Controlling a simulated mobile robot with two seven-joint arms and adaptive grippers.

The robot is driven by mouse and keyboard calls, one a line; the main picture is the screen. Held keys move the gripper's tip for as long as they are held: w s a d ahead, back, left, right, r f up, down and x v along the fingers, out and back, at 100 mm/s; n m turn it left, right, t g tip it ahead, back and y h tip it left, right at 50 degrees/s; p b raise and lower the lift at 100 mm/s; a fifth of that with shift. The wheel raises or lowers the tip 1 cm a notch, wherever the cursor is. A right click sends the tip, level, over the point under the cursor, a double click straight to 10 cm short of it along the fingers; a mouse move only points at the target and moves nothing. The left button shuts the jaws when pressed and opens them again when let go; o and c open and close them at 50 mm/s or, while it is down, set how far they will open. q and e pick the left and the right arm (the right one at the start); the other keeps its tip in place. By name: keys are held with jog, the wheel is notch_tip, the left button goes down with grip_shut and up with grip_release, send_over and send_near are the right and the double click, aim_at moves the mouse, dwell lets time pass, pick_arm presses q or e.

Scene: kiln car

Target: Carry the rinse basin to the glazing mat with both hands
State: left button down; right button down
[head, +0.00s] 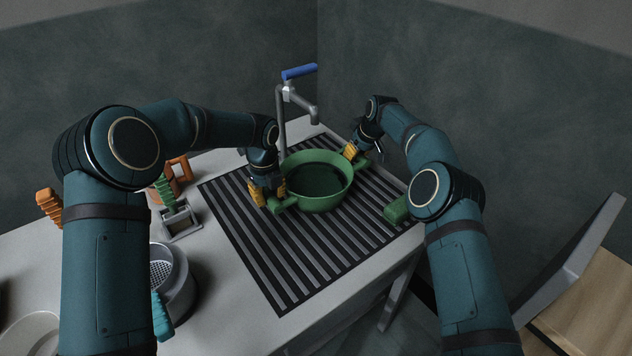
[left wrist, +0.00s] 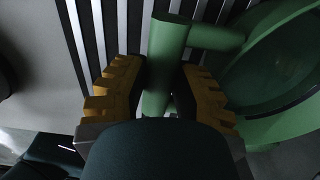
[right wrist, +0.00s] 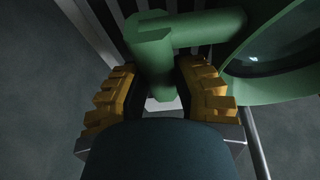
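The rinse basin (head: 318,205) is a round green tub with a dark inside and a bar handle on each side. It is over the slatted dark rack below the tap; I cannot tell if it touches the rack. My left gripper (head: 268,200) has its yellow fingers on either side of the left handle (left wrist: 163,60), closed up against it. My right gripper (head: 355,152) is likewise closed around the far right handle (right wrist: 150,55). The basin's rim also shows in the left wrist view (left wrist: 262,55) and the right wrist view (right wrist: 262,75). I cannot make out a glazing mat.
A tap (head: 283,115) with a blue lever stands behind the basin. The slatted rack (head: 283,260) is bare in front. Left are a green-handled tool (head: 181,220), an orange object (head: 182,170) and a perforated pot (head: 178,290). A green cylinder (head: 396,210) is beside my right arm.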

pick_arm(q)
jog(key=shift+r, duration=0.15)
pick_arm(e)
jog(key=shift+r, duration=0.15)
